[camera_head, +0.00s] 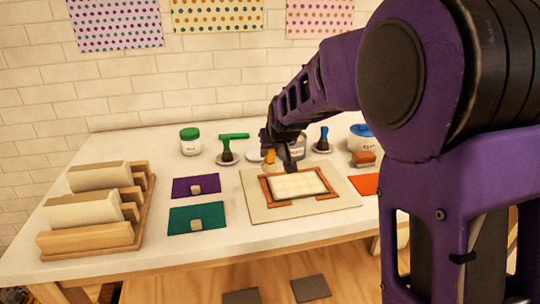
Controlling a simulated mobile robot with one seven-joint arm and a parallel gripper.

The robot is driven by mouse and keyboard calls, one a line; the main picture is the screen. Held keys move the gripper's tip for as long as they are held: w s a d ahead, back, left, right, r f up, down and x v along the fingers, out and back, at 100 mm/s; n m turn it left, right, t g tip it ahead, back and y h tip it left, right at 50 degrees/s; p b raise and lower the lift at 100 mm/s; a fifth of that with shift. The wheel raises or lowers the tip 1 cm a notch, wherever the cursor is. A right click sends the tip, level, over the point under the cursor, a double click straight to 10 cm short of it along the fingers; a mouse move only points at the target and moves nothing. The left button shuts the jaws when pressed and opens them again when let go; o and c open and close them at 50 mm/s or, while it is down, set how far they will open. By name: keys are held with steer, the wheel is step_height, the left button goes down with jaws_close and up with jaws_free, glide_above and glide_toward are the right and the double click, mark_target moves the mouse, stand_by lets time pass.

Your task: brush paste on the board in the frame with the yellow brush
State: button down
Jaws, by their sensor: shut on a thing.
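A pale board (300,184) lies inside a reddish-brown wooden frame (327,174), on a beige mat (257,205) on the table. My gripper (286,163) is above the back edge of the frame, small and partly dark in the head view. It is shut on what looks like the yellow brush (269,157), of which only a yellow-orange piece shows beside the fingers. The brush's bristles are hard to make out, and I cannot tell whether they touch the board. A grey pot (297,146) stands behind my gripper and is partly hidden; its contents are not visible.
A green brush (226,151) and a blue brush (323,139) stand on saucers at the back. A green-lidded jar (190,141) and blue-lidded jar (361,138) stand nearby. A wooden rack (140,222) fills the left. Purple (180,188) and teal (180,218) sheets lie between.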

steer(key=shift+r+p, duration=1.25)
steer(key=shift+r, duration=1.05)
